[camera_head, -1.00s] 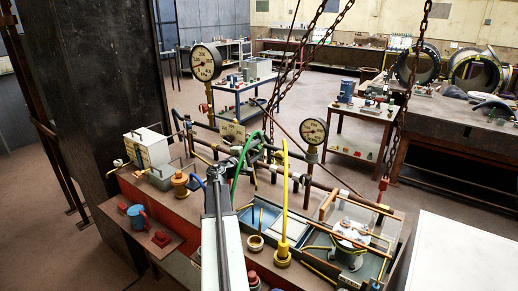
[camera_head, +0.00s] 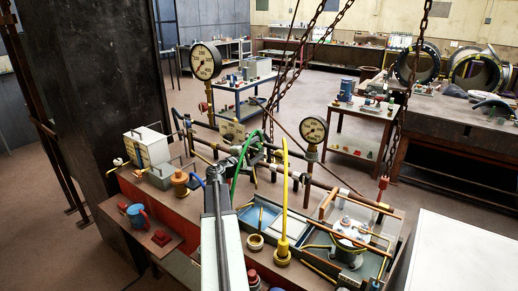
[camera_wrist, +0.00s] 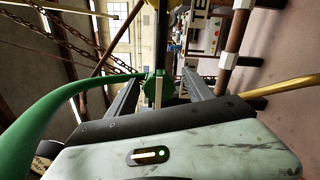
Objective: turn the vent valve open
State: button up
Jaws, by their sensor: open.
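A green valve-like fitting (camera_wrist: 152,86) with a pale upright bar on it shows in the wrist view, straight ahead between my fingers. I cannot tell for sure that it is the vent valve. A thick green hose (camera_wrist: 60,105) curves from the left to this fitting, and shows in the head view (camera_head: 238,170) too. My gripper (camera_wrist: 163,82) is open, one finger on each side of the fitting. I cannot tell whether either finger touches it. In the head view my arm hides part of the pipework around the gripper.
Two round gauges (camera_head: 205,61) (camera_head: 314,130) stand on the pipework. A yellow hose (camera_head: 284,190) rises right of my arm. Rusty chains (camera_head: 293,65) hang behind the bench. A white box (camera_head: 148,147) stands left. A brown pipe (camera_wrist: 234,45) runs at right in the wrist view.

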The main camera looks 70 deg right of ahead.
jog(key=v, duration=0.7)
jog(key=shift+a, duration=0.3)
jog(key=w+a+n+t, duration=0.1)
jog(key=w+a+t, duration=0.1)
jog(key=w+a, duration=0.45)
jog(key=w+a+n+t, duration=0.2)
jog(key=w+a+t, duration=0.1)
jog(key=w, duration=0.7)
jog(key=w+a+f+t+y, duration=0.1)
jog(key=w+a+f+t, duration=0.15)
jog(key=w+a, duration=0.5)
jog(key=w+a+f+t+y, duration=0.1)
jog(key=w+a+f+y, duration=0.1)
jog(key=w+a+f, duration=0.5)
jog(key=w+a+f+y, duration=0.1)
jog(key=a+f+y, duration=0.3)
jog(key=a, duration=1)
jog(key=w+a+f+y, duration=0.1)
jog(key=a+f+y, duration=0.25)
jog(key=a, duration=1.05)
jog(key=s+a+f+m+g+y, duration=0.1)
jog(key=s+a+f+g+y, duration=0.1)
jog(key=a, duration=0.7)
jog(key=s+a+f+m+g+y, duration=0.2)
jog(key=s+a+f+y, duration=0.2)
jog(key=a, duration=0.5)
jog(key=shift+s+f+y, duration=0.4)
jog(key=shift+s+y, duration=0.05)
jog(key=shift+s, duration=0.75)
